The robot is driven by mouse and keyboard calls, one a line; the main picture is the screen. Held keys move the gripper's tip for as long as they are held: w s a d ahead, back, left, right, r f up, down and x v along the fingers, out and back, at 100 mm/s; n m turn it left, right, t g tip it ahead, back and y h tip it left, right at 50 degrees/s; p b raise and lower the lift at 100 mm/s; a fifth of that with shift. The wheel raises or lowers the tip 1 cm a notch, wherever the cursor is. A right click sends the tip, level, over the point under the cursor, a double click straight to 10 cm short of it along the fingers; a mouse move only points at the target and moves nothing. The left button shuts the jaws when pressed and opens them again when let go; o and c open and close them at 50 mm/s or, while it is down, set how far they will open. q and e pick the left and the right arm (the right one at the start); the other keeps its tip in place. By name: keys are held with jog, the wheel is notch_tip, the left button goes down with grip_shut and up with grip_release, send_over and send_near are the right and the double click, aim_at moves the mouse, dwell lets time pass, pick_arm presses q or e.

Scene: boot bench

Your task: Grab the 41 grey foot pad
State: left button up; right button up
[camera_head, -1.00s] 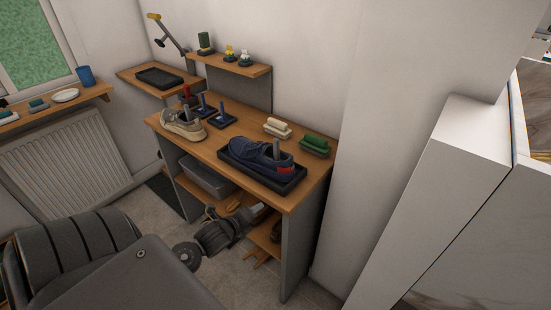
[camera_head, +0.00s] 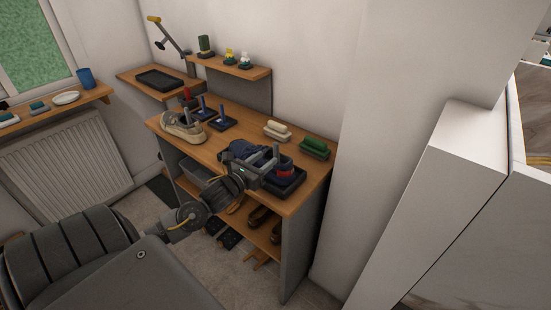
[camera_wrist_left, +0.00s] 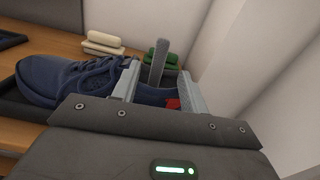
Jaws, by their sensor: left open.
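A grey upright tab (camera_wrist_left: 158,62) stands up from the opening of a navy shoe (camera_wrist_left: 65,80); it may be the grey foot pad, but I see no number on it. The shoe sits in a black tray (camera_head: 287,187) on the wooden bench. In the head view, my left gripper (camera_head: 275,163) hovers over the shoe's heel and hides part of it. In the left wrist view, the open fingers (camera_wrist_left: 158,90) stand on either side of the tab with gaps. I cannot tell how deep the tab lies between them. My right gripper is not in view.
The bench top (camera_head: 240,132) also holds a beige shoe (camera_head: 183,128), blue pads with upright posts (camera_head: 221,121), a cream brush (camera_head: 277,130) and a green brush (camera_head: 314,147). A grey bin and brown shoes (camera_head: 262,219) are on shelves below. A wall bounds the right.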

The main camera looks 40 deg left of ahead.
aim_at(275, 150)
pick_arm(q)
jog(key=shift+w, duration=0.6)
jog(key=shift+w+r+p, duration=0.15)
jog(key=shift+r+p, duration=0.05)
jog(key=shift+p, duration=0.15)
jog(key=w+p, duration=0.2)
jog(key=w, duration=0.1)
jog(key=shift+w+a+r, duration=0.1)
jog(key=shift+w+r, duration=0.05)
jog(key=shift+w, duration=0.25)
jog(key=shift+w+f, duration=0.2)
jog(key=shift+w, duration=0.35)
jog(key=shift+s, duration=0.1)
grip_shut()
